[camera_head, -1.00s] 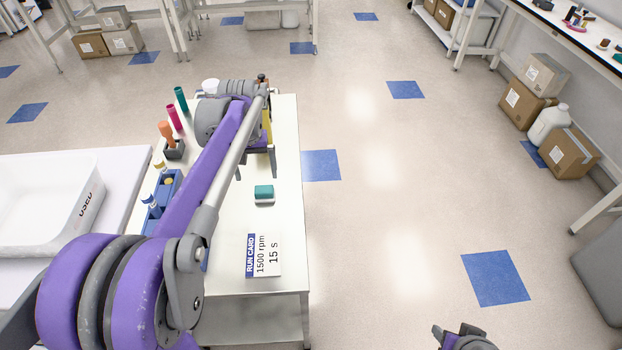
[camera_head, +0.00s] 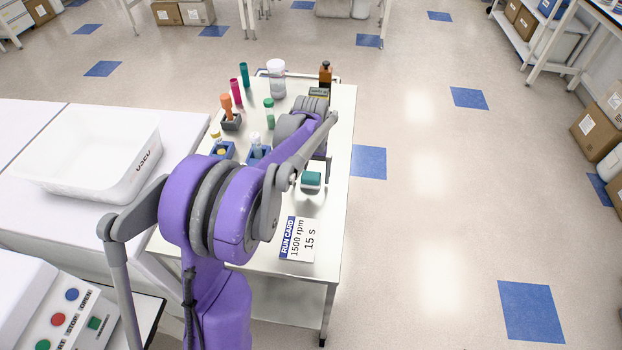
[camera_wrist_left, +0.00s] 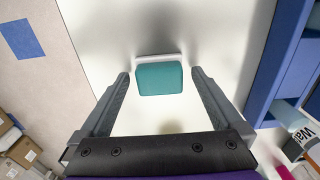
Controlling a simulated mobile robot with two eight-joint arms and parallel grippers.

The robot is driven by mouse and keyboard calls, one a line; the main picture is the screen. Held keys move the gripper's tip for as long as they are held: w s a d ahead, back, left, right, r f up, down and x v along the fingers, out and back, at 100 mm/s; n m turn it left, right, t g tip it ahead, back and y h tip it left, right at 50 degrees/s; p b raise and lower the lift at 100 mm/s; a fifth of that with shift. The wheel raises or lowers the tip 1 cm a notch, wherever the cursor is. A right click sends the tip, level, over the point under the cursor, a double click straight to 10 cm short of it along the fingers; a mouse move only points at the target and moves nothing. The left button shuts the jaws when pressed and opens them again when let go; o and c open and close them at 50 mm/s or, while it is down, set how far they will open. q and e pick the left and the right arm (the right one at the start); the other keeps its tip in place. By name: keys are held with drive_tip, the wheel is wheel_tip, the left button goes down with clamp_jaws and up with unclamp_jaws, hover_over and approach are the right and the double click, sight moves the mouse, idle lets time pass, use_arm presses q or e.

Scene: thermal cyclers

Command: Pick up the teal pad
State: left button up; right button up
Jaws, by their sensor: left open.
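The teal pad (camera_head: 311,179) sits on a small white base on the white table (camera_head: 322,258), near its right edge. It also shows in the left wrist view (camera_wrist_left: 159,78), centred between the two fingertips with a gap on each side. My left gripper (camera_wrist_left: 160,78) is open and empty above the table at the pad. In the head view, my left arm hides most of this gripper. My right gripper is out of view.
A run card (camera_head: 299,239) lies in front of the pad. Blue racks (camera_head: 222,151), a brown bottle (camera_head: 325,75), a white jar (camera_head: 277,79) and coloured tubes stand behind and to the left. A white USED bin (camera_head: 90,165) is at left. Open floor lies right of the table.

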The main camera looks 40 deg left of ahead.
sight(311, 175)
use_arm(q)
drive_tip(key=shift+f, duration=0.35)
drive_tip(key=c, duration=1.3)
drive_tip(key=shift+r, duration=0.15)
wheel_tip(311, 175, up, 10)
drive_tip(key=shift+f, duration=0.1)
drive_tip(key=o, duration=0.6)
drive_tip(key=c, duration=0.4)
